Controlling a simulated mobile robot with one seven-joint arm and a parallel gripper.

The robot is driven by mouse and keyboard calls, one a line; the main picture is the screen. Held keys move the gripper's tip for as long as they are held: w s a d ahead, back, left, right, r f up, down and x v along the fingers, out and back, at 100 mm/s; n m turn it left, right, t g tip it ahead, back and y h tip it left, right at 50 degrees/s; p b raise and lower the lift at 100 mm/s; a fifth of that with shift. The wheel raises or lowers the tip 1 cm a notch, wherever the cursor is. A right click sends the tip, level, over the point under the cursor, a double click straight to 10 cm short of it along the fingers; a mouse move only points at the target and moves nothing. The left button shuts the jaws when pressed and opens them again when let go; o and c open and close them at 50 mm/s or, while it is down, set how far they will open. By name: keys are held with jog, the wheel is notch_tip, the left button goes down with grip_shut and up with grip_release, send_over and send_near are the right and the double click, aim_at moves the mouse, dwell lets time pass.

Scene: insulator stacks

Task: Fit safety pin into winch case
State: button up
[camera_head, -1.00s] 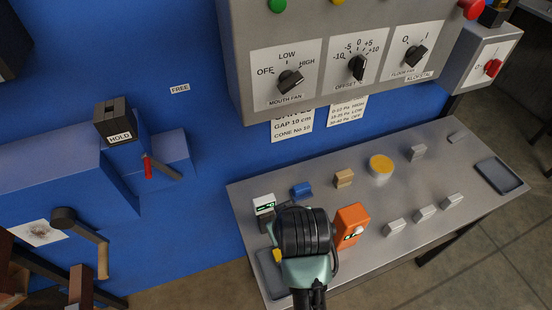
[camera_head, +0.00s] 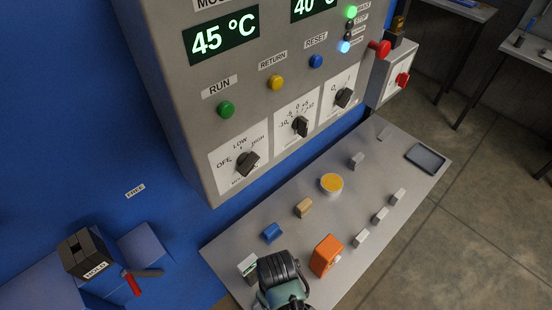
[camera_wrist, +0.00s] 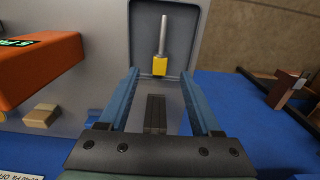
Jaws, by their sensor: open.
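A pin with a grey shaft and a yellow end (camera_wrist: 160,66), which looks like the safety pin, lies in a grey tray (camera_wrist: 134,45) in the wrist view. My gripper (camera_wrist: 160,76) is open. Its two blue fingers reach toward the tray, and the yellow end shows between their tips. I cannot tell how far above the pin they are. In the head view my wrist hides the pin and the fingers. A black block marked HOLD (camera_head: 86,254) sits on a blue housing at the lower left, perhaps the winch case, beside a red-handled lever (camera_head: 132,284).
The metal table (camera_head: 232,228) carries an orange device (camera_head: 327,256), a blue block (camera_head: 272,232), a tan block (camera_head: 303,208), a yellow-topped round container (camera_head: 331,184) and several grey blocks. The control cabinet (camera_head: 190,120) rises behind it.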

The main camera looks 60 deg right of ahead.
jog(key=shift+w+f+p, duration=0.15)
jog(key=shift+f+p, duration=0.15)
jog(key=shift+f, duration=2.75)
grip_shut()
